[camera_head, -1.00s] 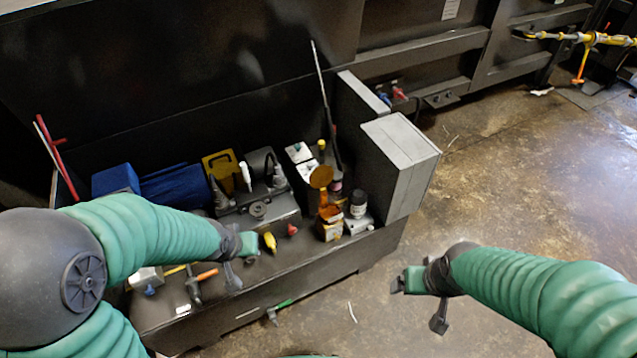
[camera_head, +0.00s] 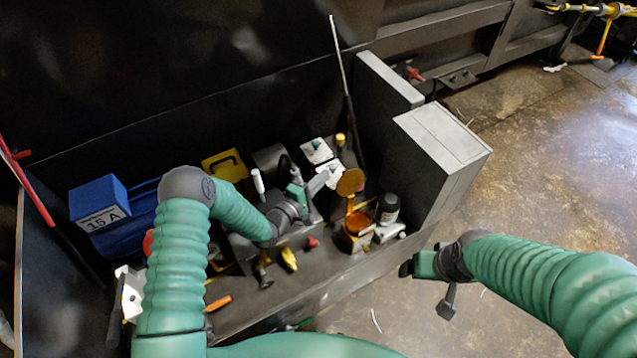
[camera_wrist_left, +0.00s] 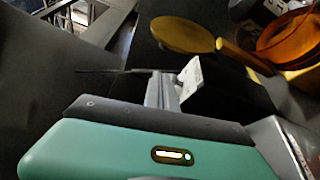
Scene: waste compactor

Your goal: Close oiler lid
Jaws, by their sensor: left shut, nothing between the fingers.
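The oiler (camera_head: 357,226) is a small amber container on the bench, and its round orange lid (camera_head: 350,182) stands raised above it. In the left wrist view, the lid (camera_wrist_left: 183,34) is at the top centre, and the oiler's open amber mouth (camera_wrist_left: 290,40) is at the right edge. My left gripper (camera_head: 320,183) is shut and empty just left of the lid, with a small gap in the head view. Its grey fingers (camera_wrist_left: 175,88) point towards the lid in the wrist view. My right gripper (camera_head: 425,268) hangs over the floor, right of the bench; its jaw state is unclear.
A dark bottle (camera_head: 389,208) stands right of the oiler. A grey box (camera_head: 440,150) rises beyond it. A thin upright rod (camera_head: 343,80) stands behind the lid. A yellow-tipped tool (camera_head: 289,258) and a red piece (camera_head: 313,242) lie in front.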

